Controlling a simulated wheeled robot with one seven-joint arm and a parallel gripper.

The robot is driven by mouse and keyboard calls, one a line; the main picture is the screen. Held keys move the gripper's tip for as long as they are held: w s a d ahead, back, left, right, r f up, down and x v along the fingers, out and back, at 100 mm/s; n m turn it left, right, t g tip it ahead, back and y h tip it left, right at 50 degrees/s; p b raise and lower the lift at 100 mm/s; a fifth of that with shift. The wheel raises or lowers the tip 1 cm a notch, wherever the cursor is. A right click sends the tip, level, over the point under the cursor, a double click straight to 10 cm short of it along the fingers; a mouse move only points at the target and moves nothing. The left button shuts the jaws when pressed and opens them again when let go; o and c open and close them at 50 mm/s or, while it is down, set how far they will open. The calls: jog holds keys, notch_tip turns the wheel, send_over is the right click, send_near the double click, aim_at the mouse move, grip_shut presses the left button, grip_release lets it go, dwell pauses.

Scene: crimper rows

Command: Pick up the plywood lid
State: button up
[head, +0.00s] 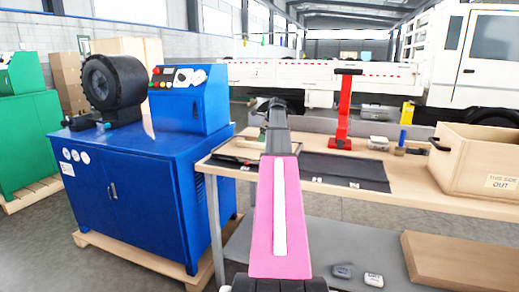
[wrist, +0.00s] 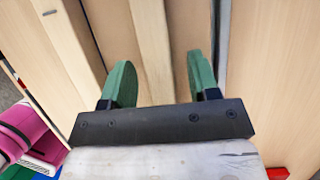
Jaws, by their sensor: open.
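A flat plywood board (head: 462,262), which looks like the lid, lies low at the right in the head view, below the tabletop. My gripper (wrist: 160,72) shows its two green fingers apart in the wrist view. A pale wooden strip (wrist: 152,40) runs between the fingers, with wooden surfaces on both sides. I cannot tell whether the strip is part of the lid or whether the fingers touch it. In the head view my arm reaches forward over the table, and its fingers cannot be made out.
An open wooden crate (head: 462,167) marked "THIS SIDE OUT" stands on the workbench (head: 408,181) at the right. A red stand (head: 343,115) and a dark mat (head: 345,171) are on the bench. A blue crimper machine (head: 140,190) stands at the left. Two small objects lie on the grey lower surface (head: 315,240).

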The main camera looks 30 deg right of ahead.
jog(key=shift+f, duration=0.2)
jog(key=shift+c, duration=0.3)
grip_shut()
jog(key=shift+r, duration=0.1)
